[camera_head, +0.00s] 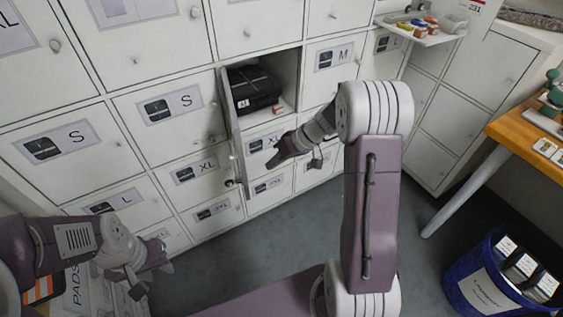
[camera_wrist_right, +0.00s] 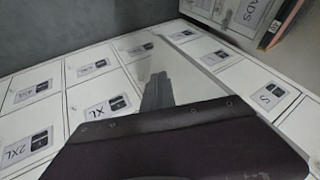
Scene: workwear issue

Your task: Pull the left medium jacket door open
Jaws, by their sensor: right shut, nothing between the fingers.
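The left medium jacket door (camera_head: 232,130) stands swung open, seen nearly edge-on in the head view, its label hidden. Its compartment holds a black folded jacket (camera_head: 254,86). My right gripper (camera_head: 279,157) is shut and empty, to the right of the open door and in front of the lower doors. Its closed fingers also show in the right wrist view (camera_wrist_right: 157,92), against a pale panel. My left gripper (camera_head: 150,282) is at the lower left, away from the door, with its fingers apart.
Closed locker doors marked S (camera_head: 171,104), M (camera_head: 334,57) and XL (camera_head: 196,170) surround the opening. A blue bin (camera_head: 467,283) stands at the lower right, below a wooden table (camera_head: 519,128). A shelf with small coloured items (camera_head: 418,30) juts out at the upper right. The grey floor between is clear.

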